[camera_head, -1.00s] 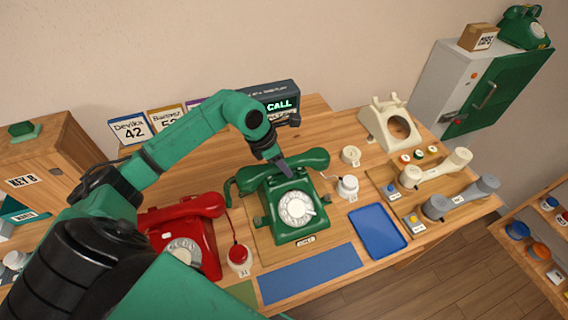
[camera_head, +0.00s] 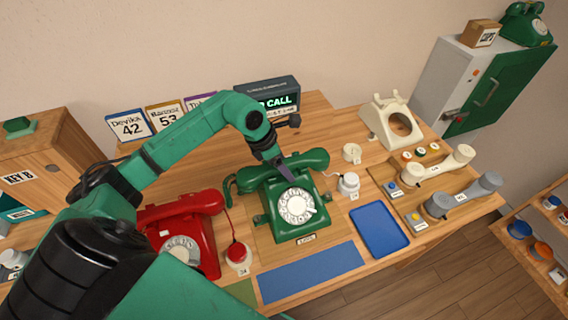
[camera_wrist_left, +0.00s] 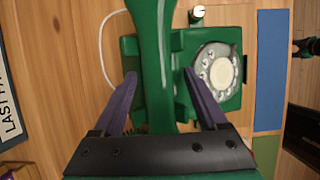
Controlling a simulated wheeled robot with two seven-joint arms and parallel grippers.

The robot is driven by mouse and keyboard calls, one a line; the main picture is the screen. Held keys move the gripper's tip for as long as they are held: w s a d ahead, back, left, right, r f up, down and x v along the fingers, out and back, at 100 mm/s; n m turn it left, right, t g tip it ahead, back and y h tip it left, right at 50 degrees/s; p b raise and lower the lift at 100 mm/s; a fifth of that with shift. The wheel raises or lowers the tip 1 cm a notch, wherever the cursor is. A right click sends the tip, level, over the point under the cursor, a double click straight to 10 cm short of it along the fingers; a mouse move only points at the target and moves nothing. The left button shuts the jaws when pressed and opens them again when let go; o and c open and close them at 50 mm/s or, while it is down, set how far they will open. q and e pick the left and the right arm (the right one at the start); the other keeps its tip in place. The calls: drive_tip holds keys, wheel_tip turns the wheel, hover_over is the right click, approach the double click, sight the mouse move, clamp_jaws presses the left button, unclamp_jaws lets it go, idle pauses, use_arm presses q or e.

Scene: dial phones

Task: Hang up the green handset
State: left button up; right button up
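The green handset (camera_head: 306,160) lies across the top of the green dial phone (camera_head: 296,208), over its cradle. I cannot tell whether it rests fully on the cradle. My left gripper (camera_head: 285,172) comes down from above at the middle of the handset. In the left wrist view its two purple fingers (camera_wrist_left: 159,78) stand apart on either side of the handset (camera_wrist_left: 155,55), with small gaps. The dial (camera_wrist_left: 217,70) shows to the right there. My right gripper is not clearly in either view.
A blue tray (camera_head: 379,229), a cream phone base (camera_head: 390,122) and loose handsets lie further right. The blue mat (camera_head: 310,273) in front is bare.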

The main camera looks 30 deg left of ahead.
use_arm(q)
drive_tip(key=b+v, duration=0.2)
drive_tip(key=v, duration=1.2)
drive_tip(key=shift+r+b, duration=0.3)
drive_tip(key=shift+b, duration=0.05)
drive_tip(key=shift+s, duration=0.1)
